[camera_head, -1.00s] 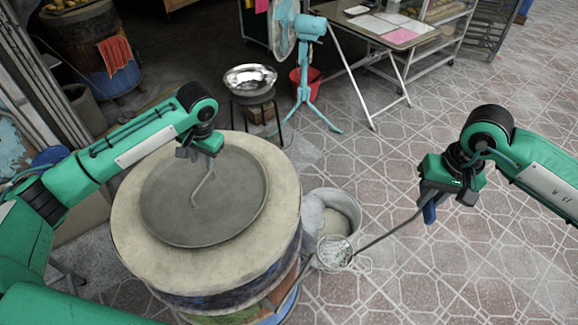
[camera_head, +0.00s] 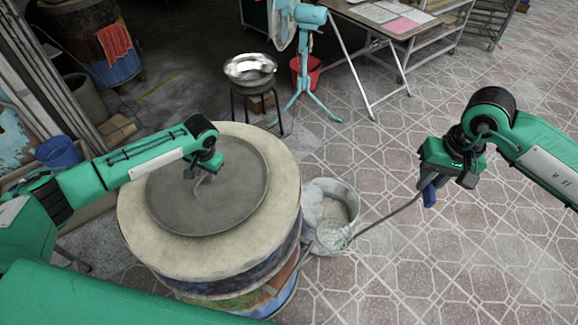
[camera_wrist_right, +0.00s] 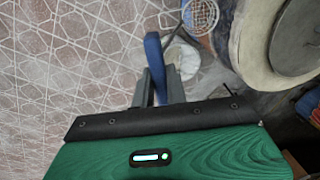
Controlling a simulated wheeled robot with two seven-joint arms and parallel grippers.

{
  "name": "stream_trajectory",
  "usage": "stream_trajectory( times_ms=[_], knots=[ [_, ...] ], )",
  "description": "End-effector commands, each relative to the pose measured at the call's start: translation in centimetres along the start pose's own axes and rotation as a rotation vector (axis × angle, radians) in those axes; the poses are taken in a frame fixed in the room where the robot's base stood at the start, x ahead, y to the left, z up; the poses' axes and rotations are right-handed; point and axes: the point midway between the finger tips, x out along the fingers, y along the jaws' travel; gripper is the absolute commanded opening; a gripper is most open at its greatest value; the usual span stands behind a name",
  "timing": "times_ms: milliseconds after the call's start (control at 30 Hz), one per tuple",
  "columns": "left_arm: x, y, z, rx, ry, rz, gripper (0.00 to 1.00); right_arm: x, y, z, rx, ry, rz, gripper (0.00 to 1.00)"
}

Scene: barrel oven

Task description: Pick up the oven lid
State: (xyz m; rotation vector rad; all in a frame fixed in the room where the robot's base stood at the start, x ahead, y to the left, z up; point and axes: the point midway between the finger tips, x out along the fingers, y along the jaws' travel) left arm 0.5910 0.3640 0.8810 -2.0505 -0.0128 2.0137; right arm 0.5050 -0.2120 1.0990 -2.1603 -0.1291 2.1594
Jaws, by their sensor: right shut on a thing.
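The oven lid (camera_head: 228,205) is a round dark grey disc lying flat on the pale top of the barrel oven (camera_head: 150,240). Its thin bent metal handle (camera_head: 198,188) stands near the middle. My left gripper (camera_head: 196,172) is over the lid at the handle, pointing down. Its fingers are small and partly hidden, so I cannot tell whether they grip the handle. My right gripper (camera_head: 428,190) is shut on the blue grip of a wire strainer, away to the right of the oven. The blue grip (camera_wrist_right: 153,60) sits between its fingers in the right wrist view; part of the lid (camera_wrist_right: 295,35) also shows there.
The strainer's mesh head (camera_head: 333,235) is over a metal bucket (camera_head: 345,192) at the oven's right side. A shiny bowl on a stool (camera_head: 250,68), a blue fan (camera_head: 303,50) and a table (camera_head: 385,30) stand behind. The tiled floor at right is clear.

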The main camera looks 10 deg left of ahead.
Motion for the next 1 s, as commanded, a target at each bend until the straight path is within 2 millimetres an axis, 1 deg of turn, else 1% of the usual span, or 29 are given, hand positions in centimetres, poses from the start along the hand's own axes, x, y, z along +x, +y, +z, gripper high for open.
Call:
stream_trajectory(
  times_ms=[233,400,833,1000],
  knots=[
    [0.2,0.0,0.0,0.0,0.001,0.0,0.33,0.0,0.0,0.0,0.0,0.0,0.0,0.0],
    [0.2,0.0,0.0,0.0,0.001,0.0,0.0,0.0,0.0,0.0,0.0,0.0,0.0,0.0],
    [0.0,-0.1,-0.1,-0.001,0.003,-0.001,0.0,0.0,0.0,0.0,0.0,0.0,0.0,0.0],
    [-0.9,-0.2,-0.1,-0.001,0.004,0.0,0.0,0.2,0.0,0.0,0.0,0.0,0.0,0.0]
  ],
)
